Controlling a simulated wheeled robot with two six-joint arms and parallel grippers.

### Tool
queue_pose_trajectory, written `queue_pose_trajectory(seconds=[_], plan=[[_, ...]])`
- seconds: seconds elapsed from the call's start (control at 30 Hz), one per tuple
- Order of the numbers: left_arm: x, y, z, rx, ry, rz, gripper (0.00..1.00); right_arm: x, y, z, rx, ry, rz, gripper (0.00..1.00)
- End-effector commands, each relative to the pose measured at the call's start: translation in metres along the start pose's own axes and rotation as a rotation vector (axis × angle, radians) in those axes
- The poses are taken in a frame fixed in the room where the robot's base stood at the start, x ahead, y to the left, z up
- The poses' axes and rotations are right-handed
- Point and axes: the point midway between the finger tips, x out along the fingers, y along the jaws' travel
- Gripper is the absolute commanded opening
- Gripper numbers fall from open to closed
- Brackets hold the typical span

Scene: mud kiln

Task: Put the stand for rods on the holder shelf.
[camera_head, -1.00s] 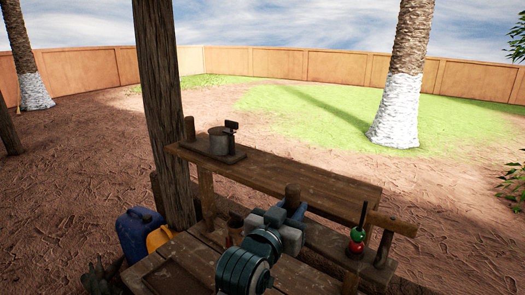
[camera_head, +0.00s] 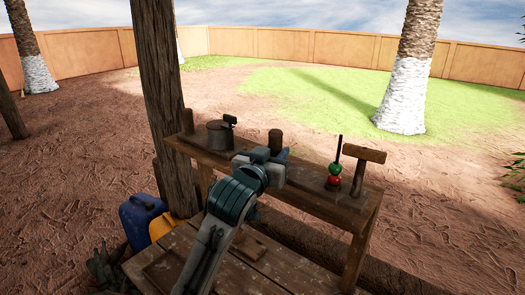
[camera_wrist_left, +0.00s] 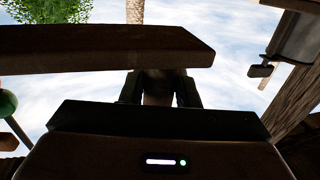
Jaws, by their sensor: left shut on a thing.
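The stand for rods (camera_head: 359,180) is a dark wooden base with a T-shaped post at its right end and a round post (camera_head: 275,138) towards the left. A dark rod with a green and a red ball stands on it. The holder shelf (camera_head: 315,205) is the raised plank of the bench. My left gripper (camera_head: 270,156) is shut on the stand near the round post; the wrist view shows its fingers (camera_wrist_left: 159,88) around a brown part. The stand is upright over the shelf; whether it touches is unclear. The gripper hides part of it. My right gripper is not in view.
A metal pot (camera_head: 218,135) stands on the shelf's left end, left of the gripper. A thick wooden post (camera_head: 160,90) rises beside that end. Blue (camera_head: 140,220) and yellow (camera_head: 162,227) containers stand at the lower left. The lower bench top (camera_head: 275,268) is in front.

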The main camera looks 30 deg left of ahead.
Motion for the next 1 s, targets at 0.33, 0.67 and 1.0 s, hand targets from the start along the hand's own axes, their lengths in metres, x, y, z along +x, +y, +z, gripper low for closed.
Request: queue_pose_trajectory(seconds=[0.33,0.67,1.0], plan=[[0.052,-0.050,0.003,0.004,-0.002,-0.002,0.00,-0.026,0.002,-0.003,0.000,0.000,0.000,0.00],[0.063,-0.060,0.022,-0.002,-0.004,0.001,0.00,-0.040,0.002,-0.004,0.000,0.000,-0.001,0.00],[0.063,-0.060,0.043,0.000,0.002,0.001,0.00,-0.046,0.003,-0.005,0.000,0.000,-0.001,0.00]])
